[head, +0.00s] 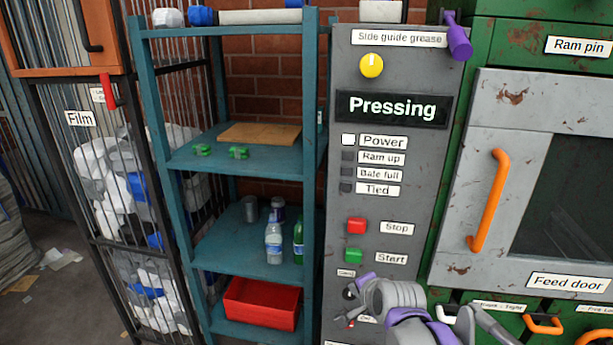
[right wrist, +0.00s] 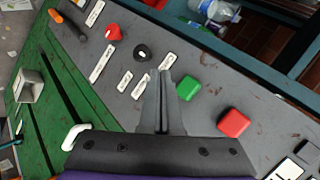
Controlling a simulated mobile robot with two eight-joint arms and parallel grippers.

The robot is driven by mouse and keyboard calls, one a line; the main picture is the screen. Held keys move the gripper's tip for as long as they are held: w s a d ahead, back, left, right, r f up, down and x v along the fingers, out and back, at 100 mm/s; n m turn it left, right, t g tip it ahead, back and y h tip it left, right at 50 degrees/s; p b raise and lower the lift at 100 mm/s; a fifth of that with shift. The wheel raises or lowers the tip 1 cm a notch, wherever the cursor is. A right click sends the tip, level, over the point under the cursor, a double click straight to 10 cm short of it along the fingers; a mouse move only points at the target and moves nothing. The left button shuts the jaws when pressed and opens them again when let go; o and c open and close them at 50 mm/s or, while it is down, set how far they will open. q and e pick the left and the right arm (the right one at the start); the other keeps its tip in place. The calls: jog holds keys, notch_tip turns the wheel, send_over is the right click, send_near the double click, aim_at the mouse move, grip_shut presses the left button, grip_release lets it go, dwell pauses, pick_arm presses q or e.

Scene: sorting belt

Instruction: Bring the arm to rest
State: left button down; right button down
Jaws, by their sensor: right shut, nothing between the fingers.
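My right gripper (head: 352,295) is low in front of the grey control panel (head: 400,215), just below the green Start button (head: 355,255). In the right wrist view its two fingers (right wrist: 163,98) are together with nothing between them. They point at the panel beside the green button (right wrist: 187,88); whether they touch the panel cannot be told. The red Stop button (head: 357,226) is above Start and also shows in the wrist view (right wrist: 234,122). The display (head: 393,108) reads "Pressing" and the Power lamp (head: 348,140) is lit white. My left gripper is not in view.
Right of the panel is the green press with a grey feed door (head: 470,215) and orange handle (head: 489,200). Left is a blue shelf (head: 245,160) with bottles, cans and a red bin (head: 262,303). A Film cage (head: 75,165) stands further left. A red knob (right wrist: 113,32) is near my fingers.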

jog(key=s+f+n+g, duration=0.1)
jog(key=s+f+n, duration=0.2)
jog(key=s, duration=0.5)
jog(key=s+d+f+n+g, duration=0.1)
jog(key=s+f+n, duration=0.3)
jog(key=s, duration=0.5)
jog(key=s+f+n+g+h, duration=0.1)
jog(key=s+f+n+g, duration=0.1)
jog(key=s+n, duration=0.4)
jog(key=s+f, duration=0.1)
jog(key=s, duration=0.2)
jog(key=shift+d+f, duration=0.3)
jog(key=shift+d, duration=0.05)
dwell(2.5)
